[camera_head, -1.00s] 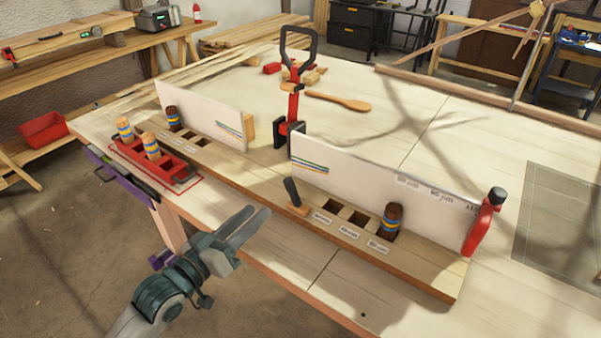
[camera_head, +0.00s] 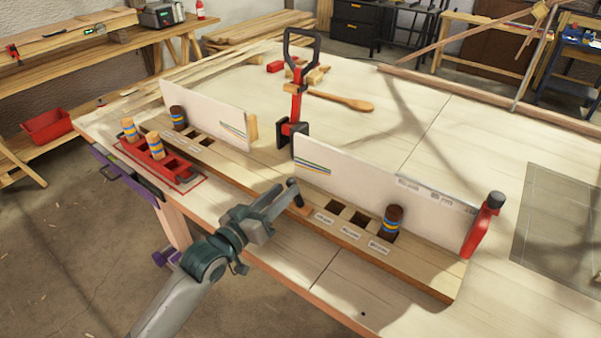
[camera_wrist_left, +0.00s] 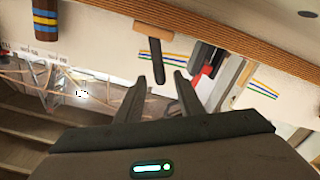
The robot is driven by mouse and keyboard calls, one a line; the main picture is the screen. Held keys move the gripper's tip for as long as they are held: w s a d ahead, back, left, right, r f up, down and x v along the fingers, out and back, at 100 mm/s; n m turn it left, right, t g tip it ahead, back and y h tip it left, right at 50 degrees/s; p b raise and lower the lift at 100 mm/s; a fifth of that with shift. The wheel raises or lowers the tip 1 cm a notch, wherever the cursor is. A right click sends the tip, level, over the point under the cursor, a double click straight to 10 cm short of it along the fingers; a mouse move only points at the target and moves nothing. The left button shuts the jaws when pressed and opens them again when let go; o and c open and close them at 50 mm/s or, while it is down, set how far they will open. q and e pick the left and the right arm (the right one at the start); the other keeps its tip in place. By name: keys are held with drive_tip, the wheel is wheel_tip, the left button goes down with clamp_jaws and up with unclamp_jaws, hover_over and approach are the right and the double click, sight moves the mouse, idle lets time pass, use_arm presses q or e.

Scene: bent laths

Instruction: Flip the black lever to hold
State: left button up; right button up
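The black lever (camera_head: 294,191) stands on a small wooden block on the long board, its top leaning slightly left in the head view. It also shows in the left wrist view (camera_wrist_left: 155,60), hanging from the top of the picture. My left gripper (camera_head: 279,195) is just left of the lever, fingers pointing at it. In the wrist view my left gripper (camera_wrist_left: 159,78) is open, and the lever's free end shows between its two fingertips. I cannot tell whether a finger touches it. Labels (camera_head: 351,231) lie beside the board's slots, too small to read. My right gripper is out of view.
A blue-and-yellow-banded dark peg (camera_head: 393,222) stands in the board right of the lever. White panels (camera_head: 385,180) rise behind it. A red clamp (camera_head: 295,110) stands between the panels. A red rack (camera_head: 160,160) with lighter pegs is at the left.

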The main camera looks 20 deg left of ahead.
sight(288, 186)
use_arm(q)
drive_tip(key=x, duration=0.3)
drive_tip(key=shift+w+r+p, duration=0.15)
drive_tip(key=shift+p, duration=0.15)
drive_tip(key=x, duration=0.3)
drive_tip(key=shift+w+d+p, duration=0.1)
drive_tip(key=shift+w+p, duration=0.15)
drive_tip(key=shift+p, duration=0.1)
drive_tip(key=shift+w+d, duration=0.2)
drive_tip(key=shift+w, duration=0.35)
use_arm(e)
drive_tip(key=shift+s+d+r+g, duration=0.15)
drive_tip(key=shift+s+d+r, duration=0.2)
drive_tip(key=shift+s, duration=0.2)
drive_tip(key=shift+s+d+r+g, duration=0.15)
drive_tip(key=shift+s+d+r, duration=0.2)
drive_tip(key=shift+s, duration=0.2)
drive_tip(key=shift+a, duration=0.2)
use_arm(q)
clamp_jaws()
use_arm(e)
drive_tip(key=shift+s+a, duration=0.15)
